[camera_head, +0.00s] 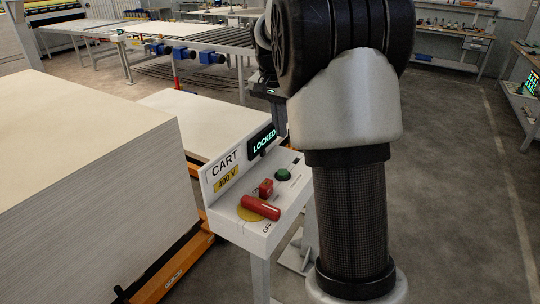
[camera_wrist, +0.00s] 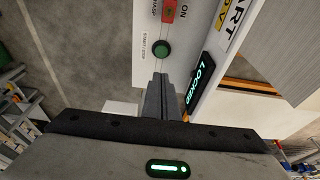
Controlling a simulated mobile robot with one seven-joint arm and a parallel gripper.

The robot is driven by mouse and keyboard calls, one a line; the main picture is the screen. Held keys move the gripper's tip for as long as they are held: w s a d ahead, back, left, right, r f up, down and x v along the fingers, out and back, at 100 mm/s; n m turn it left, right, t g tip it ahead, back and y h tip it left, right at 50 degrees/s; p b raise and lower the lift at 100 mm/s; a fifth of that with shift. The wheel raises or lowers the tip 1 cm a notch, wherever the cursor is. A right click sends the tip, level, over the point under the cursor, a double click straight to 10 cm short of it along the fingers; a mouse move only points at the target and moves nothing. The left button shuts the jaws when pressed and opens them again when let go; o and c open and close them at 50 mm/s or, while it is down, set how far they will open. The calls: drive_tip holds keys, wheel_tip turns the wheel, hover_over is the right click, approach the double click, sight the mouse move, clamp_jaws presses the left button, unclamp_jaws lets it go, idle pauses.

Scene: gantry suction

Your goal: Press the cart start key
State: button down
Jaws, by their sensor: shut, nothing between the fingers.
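The start key is a round green button (camera_head: 283,174) at the far end of the white control panel (camera_head: 233,229). In the wrist view the green button (camera_wrist: 161,49) stands beside a small label beginning "START". My gripper (camera_wrist: 161,79) is shut and empty, its fingertips just short of the button in the picture; I cannot tell the gap in depth. In the head view my arm hides most of the gripper. The panel's display (camera_head: 263,142) reads "LOCKED" in green. A red lever (camera_head: 261,207) lies across a yellow disc near "OFF", with a red block (camera_head: 266,187) beside it.
A tall stack of pale sheets (camera_head: 90,160) stands left of the panel. A roller conveyor (camera_head: 215,40) is farther back. Grey floor (camera_head: 450,180) is open at right.

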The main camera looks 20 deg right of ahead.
drive_tip(key=shift+s, duration=0.1)
hover_over(284, 171)
drive_tip(key=f, duration=1.1)
drive_tip(key=shift+s+a+f, duration=0.25)
drive_tip(key=shift+f, duration=0.15)
drive_tip(key=shift+a+f, duration=0.1)
drive_tip(key=shift+f, duration=0.85)
